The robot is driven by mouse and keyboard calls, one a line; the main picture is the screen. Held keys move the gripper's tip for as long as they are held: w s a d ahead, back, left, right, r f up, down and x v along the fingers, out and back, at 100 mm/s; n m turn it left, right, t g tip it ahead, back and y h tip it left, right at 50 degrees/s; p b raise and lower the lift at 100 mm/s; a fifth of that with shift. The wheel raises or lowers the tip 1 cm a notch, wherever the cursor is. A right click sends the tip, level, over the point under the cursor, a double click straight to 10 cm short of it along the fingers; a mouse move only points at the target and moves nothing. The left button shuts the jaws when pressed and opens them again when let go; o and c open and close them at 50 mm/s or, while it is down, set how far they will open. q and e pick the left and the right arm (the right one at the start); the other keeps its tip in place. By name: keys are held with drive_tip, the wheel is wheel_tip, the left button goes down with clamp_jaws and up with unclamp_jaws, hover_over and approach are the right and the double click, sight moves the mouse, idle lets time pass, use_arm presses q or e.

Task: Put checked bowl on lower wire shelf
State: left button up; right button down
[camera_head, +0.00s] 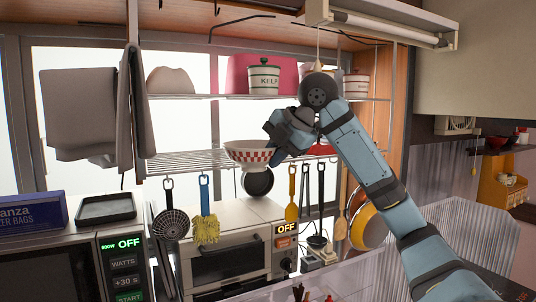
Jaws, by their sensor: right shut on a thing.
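The checked bowl (243,155), white with a red checked band, is upright at the lower wire shelf (185,162), near the middle of its length. My right gripper (272,147) comes in from the right and is shut on the bowl's right rim. The bowl overlaps the shelf's front edge in the picture; I cannot tell whether its base touches the wires. The fingertips are small and partly hidden. My left gripper is not in view.
The upper shelf (200,97) holds a canister (263,78) and other dishes. Utensils, including a yellow brush (206,228), hang below the lower shelf. A toaster oven (232,262) stands underneath. The lower shelf is bare left of the bowl; a red item (322,149) sits to its right.

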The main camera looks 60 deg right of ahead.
sight(258, 147)
drive_tip(key=shift+w+r+p, duration=0.2)
drive_tip(key=shift+r+p, duration=0.15)
drive_tip(key=shift+r, duration=0.1)
drive_tip(key=w, duration=0.1)
drive_tip(key=w+p, duration=0.2)
drive_tip(key=shift+w+a+r, duration=0.2)
drive_tip(key=shift+w+r, duration=0.05)
drive_tip(key=shift+w, duration=0.05)
drive_tip(key=w+p, duration=0.1)
drive_tip(key=w, duration=0.3)
drive_tip(key=w+f+p, duration=0.1)
drive_tip(key=w+p, duration=0.1)
drive_tip(key=w, duration=0.3)
drive_tip(key=w+a+f+p, duration=0.1)
drive_tip(key=w+p, duration=0.1)
drive_tip(key=w, duration=0.2)
drive_tip(key=shift+w, duration=0.35)
drive_tip(key=shift+f, duration=0.25)
drive_tip(key=shift+s+d, duration=0.2)
drive_tip(key=shift+d, duration=0.05)
drive_tip(key=shift+a+f, duration=0.1)
drive_tip(key=c, duration=1.2)
unclamp_jaws()
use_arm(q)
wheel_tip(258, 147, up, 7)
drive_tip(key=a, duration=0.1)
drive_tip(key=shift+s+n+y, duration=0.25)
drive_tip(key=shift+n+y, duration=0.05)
use_arm(e)
drive_tip(key=shift+o, duration=0.2)
